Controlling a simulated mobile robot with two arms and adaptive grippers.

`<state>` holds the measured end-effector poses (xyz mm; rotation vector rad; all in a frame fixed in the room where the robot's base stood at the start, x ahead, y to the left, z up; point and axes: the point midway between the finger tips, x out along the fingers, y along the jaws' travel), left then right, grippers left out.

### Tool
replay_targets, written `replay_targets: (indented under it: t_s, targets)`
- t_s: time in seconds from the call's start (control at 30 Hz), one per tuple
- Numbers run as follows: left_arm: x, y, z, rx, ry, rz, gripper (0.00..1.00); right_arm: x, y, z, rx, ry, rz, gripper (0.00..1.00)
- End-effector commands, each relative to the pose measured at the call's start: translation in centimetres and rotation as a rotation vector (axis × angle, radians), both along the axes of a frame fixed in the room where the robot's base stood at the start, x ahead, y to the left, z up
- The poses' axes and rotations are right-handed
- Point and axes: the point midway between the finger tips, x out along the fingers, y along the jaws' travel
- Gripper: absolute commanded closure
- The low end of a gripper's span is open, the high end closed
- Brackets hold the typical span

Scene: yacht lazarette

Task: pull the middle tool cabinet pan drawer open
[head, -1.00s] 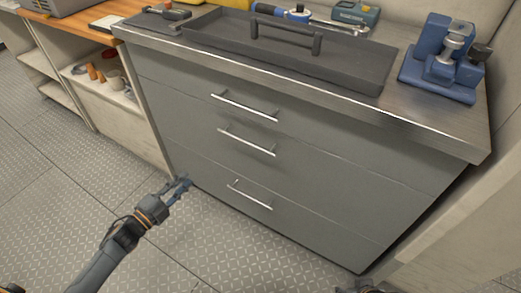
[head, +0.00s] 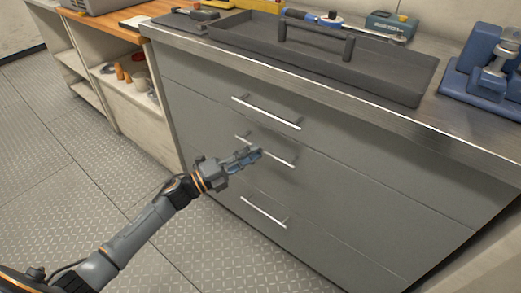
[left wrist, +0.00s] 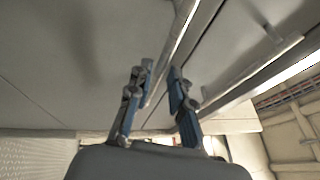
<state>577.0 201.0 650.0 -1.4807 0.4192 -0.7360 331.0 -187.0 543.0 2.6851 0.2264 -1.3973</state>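The grey tool cabinet has three stacked drawers with bar handles, all closed. The middle drawer's handle (head: 280,155) is partly hidden behind my left gripper (head: 254,155), which is in front of the middle drawer. In the left wrist view, my left gripper's fingers (left wrist: 160,90) are apart, with a handle bar (left wrist: 175,50) running up from the gap between them. I cannot tell whether the fingers touch it. The top handle (head: 266,112) and bottom handle (head: 264,212) are clear of the gripper. My right gripper is not in view.
A black tray (head: 320,55) with a raised handle lies on the metal countertop (head: 450,140). A blue vise (head: 487,70) stands at its right. Open shelves (head: 130,90) adjoin the cabinet's left side. The floor in front of the cabinet is clear.

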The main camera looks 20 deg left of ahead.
Motion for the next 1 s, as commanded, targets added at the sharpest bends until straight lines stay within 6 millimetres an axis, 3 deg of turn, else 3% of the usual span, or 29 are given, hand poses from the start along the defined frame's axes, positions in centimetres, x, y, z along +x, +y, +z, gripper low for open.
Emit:
replay_targets:
  t_s: [0.2,0.57,0.7,1.0]
  targets:
    - [1.9,-1.8,0.5,-0.001,0.001,0.001,0.79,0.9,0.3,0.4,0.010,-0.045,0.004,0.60]
    - [2.3,-2.2,0.6,-0.001,0.002,0.001,0.79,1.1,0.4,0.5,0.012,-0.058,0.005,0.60]
    - [2.3,-2.1,0.6,-0.001,0.002,0.001,1.00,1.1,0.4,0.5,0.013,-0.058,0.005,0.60]
    - [2.3,-2.1,0.5,-0.001,0.002,0.001,1.00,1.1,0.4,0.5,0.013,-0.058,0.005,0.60]
